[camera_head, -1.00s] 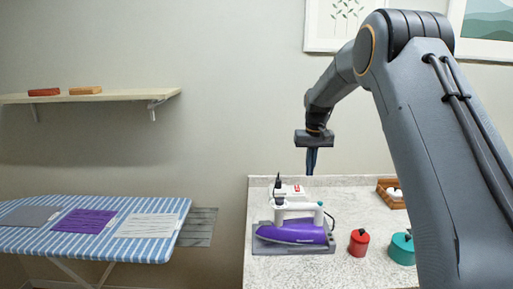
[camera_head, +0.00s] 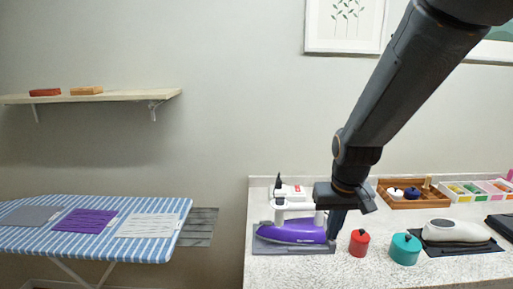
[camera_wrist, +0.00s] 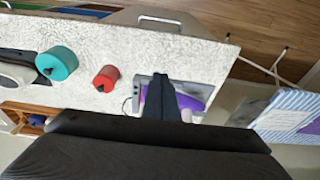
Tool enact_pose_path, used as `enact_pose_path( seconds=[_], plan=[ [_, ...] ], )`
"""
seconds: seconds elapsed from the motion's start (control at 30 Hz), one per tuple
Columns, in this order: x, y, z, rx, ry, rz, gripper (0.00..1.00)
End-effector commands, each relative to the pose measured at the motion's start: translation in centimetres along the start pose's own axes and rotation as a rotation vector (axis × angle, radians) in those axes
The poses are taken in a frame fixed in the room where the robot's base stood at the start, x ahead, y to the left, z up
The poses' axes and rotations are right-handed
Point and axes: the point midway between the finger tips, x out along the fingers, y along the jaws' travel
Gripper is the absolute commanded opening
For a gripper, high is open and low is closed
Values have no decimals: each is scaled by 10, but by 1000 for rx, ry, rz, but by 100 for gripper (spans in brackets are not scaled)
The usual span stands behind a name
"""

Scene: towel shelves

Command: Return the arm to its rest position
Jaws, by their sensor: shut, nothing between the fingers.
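My gripper (camera_head: 337,222) hangs from my arm over the counter, pointing down, just right of the purple iron in the head view. Its fingers are shut with nothing between them. In the wrist view my gripper (camera_wrist: 159,88) appears as a dark narrow shape in front of the iron and partly hides it. The purple and white iron (camera_head: 292,232) rests on a grey stand. My arm rises from the gripper to the upper right of the head view.
The speckled counter (camera_head: 330,273) holds a red canister (camera_head: 359,243), a teal canister (camera_head: 405,249), a white device (camera_head: 453,231) and a wooden tray (camera_head: 420,203). A striped ironing board (camera_head: 150,248) with folded towels stands left. A wall shelf (camera_head: 120,97) holds two small blocks. The space between is clear.

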Motion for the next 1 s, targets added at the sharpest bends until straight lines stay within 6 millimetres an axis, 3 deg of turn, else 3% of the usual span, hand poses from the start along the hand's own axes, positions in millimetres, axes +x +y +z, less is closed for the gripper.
enact_pose_path(
  seconds=[0.1,0.37,1.0],
  plan=[
    [-1,0,36,0,5,0,0],
    [1,0,102,0,14,0,0],
    [103,-1,116,-1,-91,-1,0]
  ],
)
